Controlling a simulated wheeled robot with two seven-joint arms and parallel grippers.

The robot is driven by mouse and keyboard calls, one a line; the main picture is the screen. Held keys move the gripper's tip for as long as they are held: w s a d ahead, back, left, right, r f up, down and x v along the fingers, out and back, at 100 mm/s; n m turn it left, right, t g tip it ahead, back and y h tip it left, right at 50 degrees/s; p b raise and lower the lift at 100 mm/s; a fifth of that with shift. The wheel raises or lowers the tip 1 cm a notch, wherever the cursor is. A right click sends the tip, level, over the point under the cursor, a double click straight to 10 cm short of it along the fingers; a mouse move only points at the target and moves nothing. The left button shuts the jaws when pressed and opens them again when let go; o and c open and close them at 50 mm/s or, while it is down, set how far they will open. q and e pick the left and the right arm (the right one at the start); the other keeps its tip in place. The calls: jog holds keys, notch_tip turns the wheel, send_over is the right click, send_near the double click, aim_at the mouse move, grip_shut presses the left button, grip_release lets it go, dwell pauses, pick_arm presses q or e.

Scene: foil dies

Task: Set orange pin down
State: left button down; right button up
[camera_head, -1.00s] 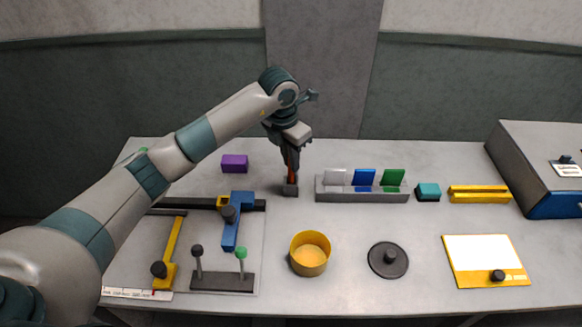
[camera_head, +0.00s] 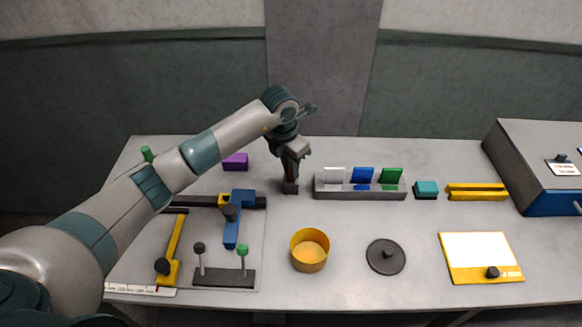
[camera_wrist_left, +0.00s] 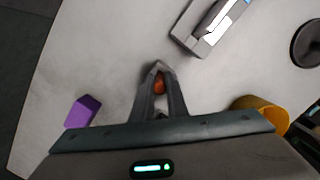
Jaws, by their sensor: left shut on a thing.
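My left gripper (camera_head: 291,184) is shut on the orange pin and points down over the back middle of the table, left of the slotted grey rack. In the left wrist view, the orange pin (camera_wrist_left: 159,85) shows as a small orange patch between the two fingers. In the head view the fingers mostly hide it. The dark shape at the foot of the fingers is close to the table. I cannot tell whether the pin's lower end touches anything. My right gripper is out of view.
The grey rack (camera_head: 360,194) with clear, blue and green plates stands close right of the gripper. A purple block (camera_head: 235,161) lies to the left. A yellow cup (camera_head: 310,265) and a dark lidded disc (camera_head: 386,266) stand in front. Bare table surrounds the gripper.

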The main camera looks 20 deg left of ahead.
pick_arm(q)
jog(key=shift+f, duration=0.2)
jog(key=c, duration=1.7)
grip_release()
jog(key=shift+r, duration=0.1)
jog(key=shift+c, duration=0.2)
jog(key=shift+r, duration=0.2)
jog(key=shift+r, duration=0.3)
notch_tip(320, 180, up, 11)
jog(key=s+b, duration=0.1)
jog(key=b, duration=0.3)
jog(key=shift+s+a+b, duration=0.3)
jog(key=shift+a+b, duration=0.1)
jog(key=shift+a, duration=0.05)
